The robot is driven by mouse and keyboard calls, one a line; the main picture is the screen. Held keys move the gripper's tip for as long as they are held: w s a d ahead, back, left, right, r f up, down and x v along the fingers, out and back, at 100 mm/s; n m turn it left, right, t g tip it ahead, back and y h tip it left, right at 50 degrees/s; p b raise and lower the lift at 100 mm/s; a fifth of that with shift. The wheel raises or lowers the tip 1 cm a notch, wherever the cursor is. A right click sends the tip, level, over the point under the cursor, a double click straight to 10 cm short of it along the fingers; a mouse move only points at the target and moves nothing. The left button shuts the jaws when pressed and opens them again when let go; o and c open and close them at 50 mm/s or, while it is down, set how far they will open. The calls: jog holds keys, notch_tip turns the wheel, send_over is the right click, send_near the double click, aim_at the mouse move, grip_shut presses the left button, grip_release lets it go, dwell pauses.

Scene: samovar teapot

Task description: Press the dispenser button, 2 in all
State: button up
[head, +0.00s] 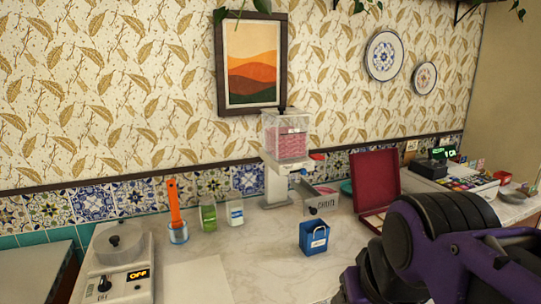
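The dispenser (288,145) stands on the counter against the tiled wall, in the middle of the head view. It has a clear hopper with pink contents, a dark knob on top and a pale stand. A small red part (317,157) sticks out on its right side, with a small blue part below it. I cannot tell which of these is the button. A metal box-like tray (322,199) stands at the right of the stand's foot. My arm fills the lower right corner, apart from the dispenser. My gripper's fingertips do not show.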

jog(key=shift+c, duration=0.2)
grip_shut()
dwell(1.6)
